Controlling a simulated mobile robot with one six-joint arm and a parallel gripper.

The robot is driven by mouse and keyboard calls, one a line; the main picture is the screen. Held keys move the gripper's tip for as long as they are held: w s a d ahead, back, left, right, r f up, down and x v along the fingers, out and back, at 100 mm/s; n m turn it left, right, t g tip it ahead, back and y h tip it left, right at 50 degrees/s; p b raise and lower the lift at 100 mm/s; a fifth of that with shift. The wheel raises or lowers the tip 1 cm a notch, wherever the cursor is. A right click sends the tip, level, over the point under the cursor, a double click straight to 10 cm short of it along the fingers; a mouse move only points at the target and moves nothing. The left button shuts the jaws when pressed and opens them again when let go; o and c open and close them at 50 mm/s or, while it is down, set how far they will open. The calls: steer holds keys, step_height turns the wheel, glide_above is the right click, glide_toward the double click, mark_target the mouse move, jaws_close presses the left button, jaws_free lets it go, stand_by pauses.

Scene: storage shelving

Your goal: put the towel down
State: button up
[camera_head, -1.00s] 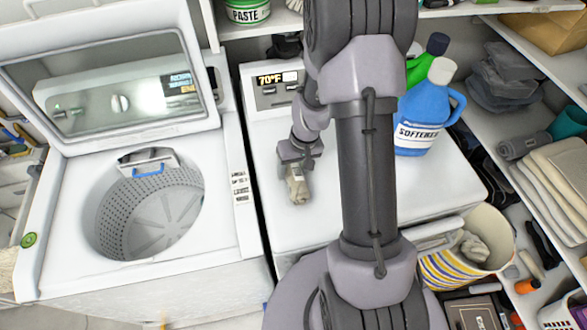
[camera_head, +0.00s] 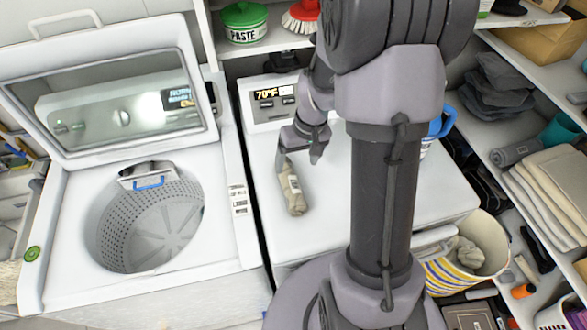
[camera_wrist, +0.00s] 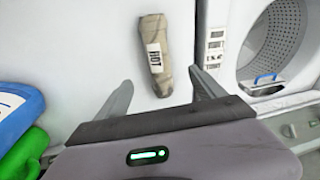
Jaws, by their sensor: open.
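The towel is a small beige roll (camera_head: 292,190) with a white label, lying on the white top of the closed machine (camera_head: 335,208). In the wrist view the roll (camera_wrist: 155,55) shows a label reading HOT and lies beyond my fingertips. My gripper (camera_head: 299,158) is open, its fingers spread and empty.
An open top-loading washer (camera_head: 45,225) with a drum stands to the left. A blue bottle (camera_wrist: 15,115) and a green one (camera_wrist: 22,155) are near my gripper.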

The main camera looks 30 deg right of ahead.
steer(key=s+a+r+t, duration=0.1)
steer(key=s+a+r, duration=0.1)
steer(key=a+r, duration=0.35)
steer(key=s+a+r+t, duration=0.1)
steer(key=s+a+r, duration=0.15)
steer(key=r, duration=0.65)
steer(key=s+a+r+m+t, duration=0.2)
steer(key=s+a+r, duration=0.5)
steer(key=s, duration=0.3)
steer(key=shift+s+a+r+y, duration=0.15)
steer(key=shift+s+a+y, duration=0.2)
steer(key=shift+a, duration=0.4)
